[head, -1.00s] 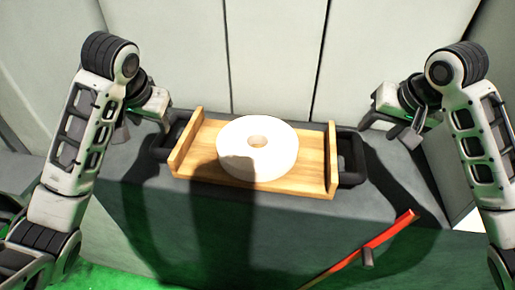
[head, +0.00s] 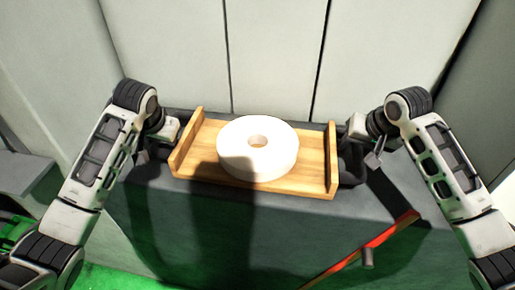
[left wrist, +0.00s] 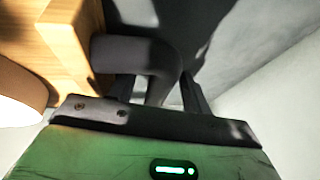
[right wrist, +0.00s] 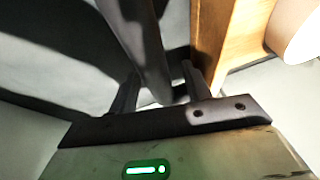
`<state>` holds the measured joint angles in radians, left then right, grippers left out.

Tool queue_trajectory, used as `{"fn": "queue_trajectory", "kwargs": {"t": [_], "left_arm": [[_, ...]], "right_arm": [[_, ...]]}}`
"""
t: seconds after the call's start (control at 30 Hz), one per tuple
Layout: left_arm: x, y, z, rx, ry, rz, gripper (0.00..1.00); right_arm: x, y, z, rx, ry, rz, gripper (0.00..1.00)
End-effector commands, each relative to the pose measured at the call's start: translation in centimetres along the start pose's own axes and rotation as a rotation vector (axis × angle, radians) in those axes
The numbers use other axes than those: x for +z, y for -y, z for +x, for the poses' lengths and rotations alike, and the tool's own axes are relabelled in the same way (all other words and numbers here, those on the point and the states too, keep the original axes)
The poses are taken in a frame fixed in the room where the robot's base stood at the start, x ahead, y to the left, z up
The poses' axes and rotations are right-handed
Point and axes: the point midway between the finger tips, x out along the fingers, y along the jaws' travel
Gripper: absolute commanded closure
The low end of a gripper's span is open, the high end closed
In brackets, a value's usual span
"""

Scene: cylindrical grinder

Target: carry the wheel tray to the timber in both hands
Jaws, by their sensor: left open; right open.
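The wooden wheel tray (head: 314,155) sits on a dark grey surface, with a thick white grinding wheel (head: 275,163) lying flat on it. A dark loop handle stands out from each end. My left gripper (head: 168,138) is at the left handle, which shows between its open fingers in the left wrist view (left wrist: 160,68). My right gripper (head: 350,142) is at the right handle, which shows between its open fingers in the right wrist view (right wrist: 146,50). In the head view my fingertips are mostly hidden. I cannot make out the timber.
A red bar (head: 385,239) with a small grey knob (head: 367,258) slants across the front right of the dark grey block (head: 290,225). Pale panels (head: 275,50) stand close behind the tray. Green floor (head: 105,277) shows at the lower left.

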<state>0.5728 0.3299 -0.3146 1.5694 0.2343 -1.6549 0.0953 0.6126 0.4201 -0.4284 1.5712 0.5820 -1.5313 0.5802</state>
Motion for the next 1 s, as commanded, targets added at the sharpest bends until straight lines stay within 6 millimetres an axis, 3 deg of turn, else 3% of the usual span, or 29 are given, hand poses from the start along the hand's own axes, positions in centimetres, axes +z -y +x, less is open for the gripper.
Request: {"fn": "queue_trajectory", "kwargs": {"t": [0.03,0.2,1.0], "left_arm": [[0.01,-0.02,-0.01,0.000,0.000,0.000,0.57],[0.01,-0.01,-0.02,0.000,0.000,0.000,1.00],[-0.01,0.00,-0.07,0.000,0.000,-0.001,1.00]], "right_arm": [[0.00,0.00,-0.01,0.000,0.000,0.000,0.57],[0.00,0.00,-0.03,0.000,0.000,0.000,1.00],[-0.05,-0.01,-0.10,0.000,-0.001,0.001,1.00]]}}
